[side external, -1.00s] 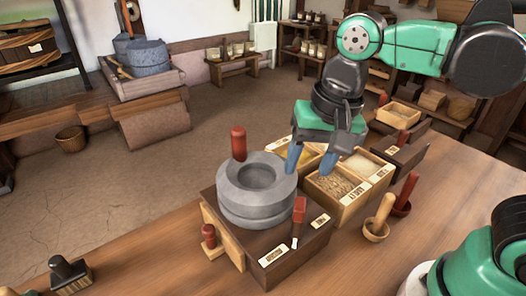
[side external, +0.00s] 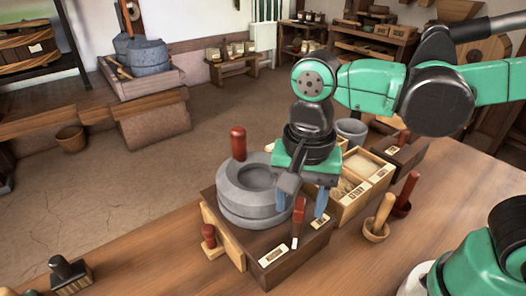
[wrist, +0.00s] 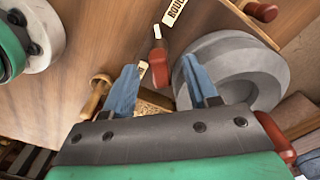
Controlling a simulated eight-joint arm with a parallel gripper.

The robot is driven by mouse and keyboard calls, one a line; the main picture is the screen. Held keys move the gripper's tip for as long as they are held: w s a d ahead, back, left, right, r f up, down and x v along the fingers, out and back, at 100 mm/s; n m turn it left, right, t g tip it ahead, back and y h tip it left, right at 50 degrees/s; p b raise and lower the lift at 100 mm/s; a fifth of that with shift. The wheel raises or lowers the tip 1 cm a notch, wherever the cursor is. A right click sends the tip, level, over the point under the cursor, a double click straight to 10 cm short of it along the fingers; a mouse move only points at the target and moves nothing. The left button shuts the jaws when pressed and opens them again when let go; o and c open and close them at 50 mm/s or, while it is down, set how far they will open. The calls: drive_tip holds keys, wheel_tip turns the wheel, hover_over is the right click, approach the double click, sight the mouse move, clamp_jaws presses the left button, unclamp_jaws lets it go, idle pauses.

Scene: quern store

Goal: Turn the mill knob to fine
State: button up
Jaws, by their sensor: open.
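The mill is a grey round stone (side external: 240,205) on a dark wooden box (side external: 285,240). A red knob (side external: 299,212) stands on the box's right front part, and its narrow end points toward the front, between a label (side external: 272,255) and another label (side external: 320,220). In the wrist view the knob (wrist: 158,65) lies between my fingertips, and the label near its tip begins with "ROUG" (wrist: 174,10). The other label's writing is too small to read. My gripper (side external: 308,205) is open, with its blue fingers above and around the knob, apparently not touching it.
A red upright handle (side external: 238,143) rises from the stone's far edge. Open wooden bins (side external: 350,200) with grain stand right behind the mill. A wooden pestle in a cup (side external: 377,230) and a red one (side external: 403,205) stand to the right.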

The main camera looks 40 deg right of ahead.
clamp_jaws()
drive_tip(key=shift+n, duration=0.4)
drive_tip(key=n, duration=0.3)
drive_tip(key=shift+n, duration=0.4)
drive_tip(key=n, duration=1)
drive_tip(key=shift+n, duration=2.7)
